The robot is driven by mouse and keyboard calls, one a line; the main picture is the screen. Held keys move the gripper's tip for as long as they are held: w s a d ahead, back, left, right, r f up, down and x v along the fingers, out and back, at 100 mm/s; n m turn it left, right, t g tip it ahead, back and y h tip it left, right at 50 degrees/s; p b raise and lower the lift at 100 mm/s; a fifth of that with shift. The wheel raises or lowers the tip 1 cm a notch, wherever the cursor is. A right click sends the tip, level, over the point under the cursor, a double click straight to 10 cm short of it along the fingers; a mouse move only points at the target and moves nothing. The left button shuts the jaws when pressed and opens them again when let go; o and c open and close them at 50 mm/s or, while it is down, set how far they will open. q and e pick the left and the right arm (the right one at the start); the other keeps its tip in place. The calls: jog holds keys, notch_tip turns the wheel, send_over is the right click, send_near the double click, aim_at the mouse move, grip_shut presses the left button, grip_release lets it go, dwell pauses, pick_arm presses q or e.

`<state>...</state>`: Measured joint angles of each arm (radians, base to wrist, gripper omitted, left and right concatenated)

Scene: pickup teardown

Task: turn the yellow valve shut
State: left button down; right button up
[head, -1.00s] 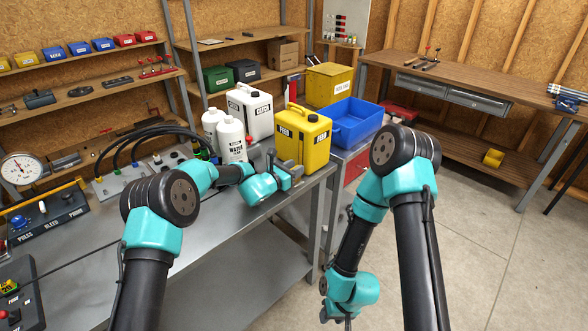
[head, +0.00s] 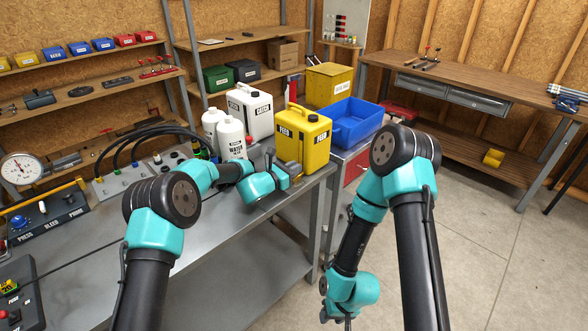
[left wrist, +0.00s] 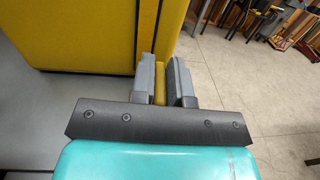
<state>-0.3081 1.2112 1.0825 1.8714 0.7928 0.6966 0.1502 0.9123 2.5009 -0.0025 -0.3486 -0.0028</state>
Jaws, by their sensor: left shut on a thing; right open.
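A narrow yellow piece (left wrist: 160,88), which looks like the handle of the yellow valve, sits between the fingers of my left gripper (left wrist: 161,82) in the left wrist view. The fingers are shut on it. In the head view my left gripper (head: 284,170) is low beside the yellow FEED jug (head: 300,145), close to the right end of the grey bench (head: 235,222). The valve itself is hidden there by the gripper. The jug's yellow side (left wrist: 95,35) fills the upper left of the wrist view. My right gripper (head: 347,322) hangs open and empty at the bottom of the head view, partly cut off.
A white CATCH jug (head: 249,112) and a white WATER bottle (head: 232,140) stand left of the yellow jug. A blue bin (head: 352,125) is to its right. Black hoses (head: 130,140) arch behind my left arm. Open floor (head: 450,240) lies to the right.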

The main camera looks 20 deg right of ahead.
pick_arm(q)
jog(key=shift+m+g+h, duration=0.7)
jog(key=shift+m+g, duration=1.1)
jog(key=shift+g, duration=0.9)
jog(key=shift+r, duration=0.1)
jog(key=c, duration=1.2)
grip_release()
jog(key=shift+o, duration=0.2)
jog(key=shift+r, duration=0.3)
notch_tip(320, 180, up, 3)
jog(key=shift+s+r, duration=0.1)
jog(key=s+a+r, duration=0.1)
jog(key=s+a, duration=0.3)
jog(key=s, duration=1.1)
jog(key=shift+a, duration=0.2)
jog(key=shift+s, duration=0.1)
